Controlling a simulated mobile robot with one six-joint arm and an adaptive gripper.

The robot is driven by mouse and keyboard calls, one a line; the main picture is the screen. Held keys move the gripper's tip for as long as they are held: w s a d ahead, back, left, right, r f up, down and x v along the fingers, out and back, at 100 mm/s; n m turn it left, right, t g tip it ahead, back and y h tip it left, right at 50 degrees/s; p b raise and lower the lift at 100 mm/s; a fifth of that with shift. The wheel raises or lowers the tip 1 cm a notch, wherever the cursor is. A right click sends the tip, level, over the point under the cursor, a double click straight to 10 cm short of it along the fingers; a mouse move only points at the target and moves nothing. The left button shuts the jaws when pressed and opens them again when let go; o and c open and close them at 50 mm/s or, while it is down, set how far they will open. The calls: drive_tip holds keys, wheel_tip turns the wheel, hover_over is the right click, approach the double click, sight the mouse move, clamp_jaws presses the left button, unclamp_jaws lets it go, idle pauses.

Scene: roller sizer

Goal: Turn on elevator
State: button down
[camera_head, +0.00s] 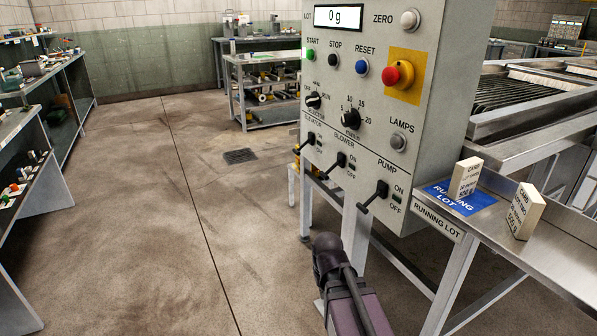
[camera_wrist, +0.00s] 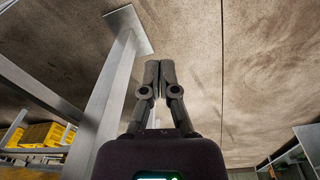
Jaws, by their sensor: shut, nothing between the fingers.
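The elevator switch (camera_head: 303,144) is the leftmost of three black levers on the grey control panel (camera_head: 420,60) in the head view. Its handle slants down and to the left, on the OFF side as far as I can tell; its labels are small. The blower lever (camera_head: 333,167) and pump lever (camera_head: 374,197) also hang down-left. My gripper (camera_wrist: 160,66) is shut and empty in the wrist view, with bare floor behind its fingertips. It is touching no lever in that view. A dark part of my arm shows below the panel in the head view; the fingertips are not clear there.
A metal leg (camera_wrist: 104,100) stands close left of my gripper in the wrist view. Yellow crates (camera_wrist: 40,134) are at the far left. A metal table (camera_head: 545,240) with two blocks stands right of the panel. A red stop button (camera_head: 391,76) sits above the levers. Floor left of the panel is open.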

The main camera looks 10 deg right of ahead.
drive_tip(key=w+d+f+n+h+b, duration=0.3)
drive_tip(key=w+f+b, duration=0.3)
drive_tip(key=f+b, duration=0.35)
drive_tip(key=w+d+r+n+t+h, duration=0.1)
drive_tip(key=w+r+n+h, duration=0.25)
drive_tip(key=w, duration=0.35)
drive_tip(key=w+d+r+n+t+h, duration=0.1)
drive_tip(key=w+d+r+n+h, duration=0.2)
drive_tip(key=w, duration=0.4)
drive_tip(key=w+a+r+n+t+h, duration=0.4)
drive_tip(key=w+a+r+n+h, duration=0.7)
drive_tip(key=w+a+r, duration=0.5)
drive_tip(key=w+r+h, duration=0.2)
drive_tip(key=w+r, duration=0.1)
drive_tip(key=r, duration=0.1)
drive_tip(key=shift+w+n+t, duration=0.15)
drive_tip(key=shift+n+t, duration=0.2)
drive_tip(key=shift+t, duration=0.05)
